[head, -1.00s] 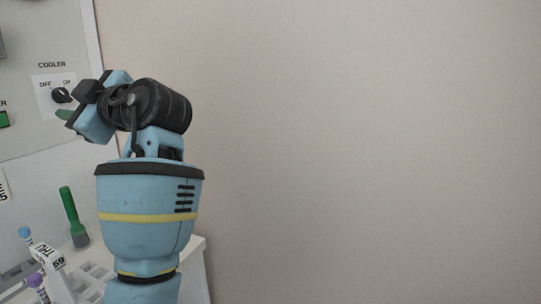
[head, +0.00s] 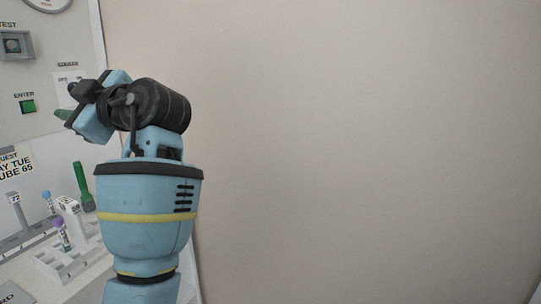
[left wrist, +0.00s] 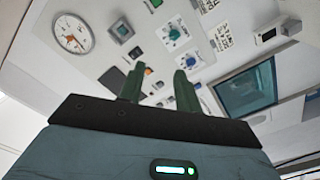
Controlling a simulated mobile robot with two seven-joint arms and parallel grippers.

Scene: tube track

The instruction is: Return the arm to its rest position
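My left arm rises at the left of the head view, blue with a black wrist joint. It is bent at the top, with its gripper (head: 65,114) pointing left and mostly hidden behind the wrist. In the left wrist view the two green fingers of the left gripper (left wrist: 158,82) stand apart with nothing between them. They point towards a wall panel, clear of it. My right arm and gripper are not in view.
A control panel (head: 40,75) with a green ENTER button (head: 27,106) is at the left. Below it, a white bench holds a rack (head: 50,262), labelled tubes and a green-handled tool (head: 82,185). A dial gauge (left wrist: 73,34) shows in the wrist view. Bare wall (head: 370,150) fills the right.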

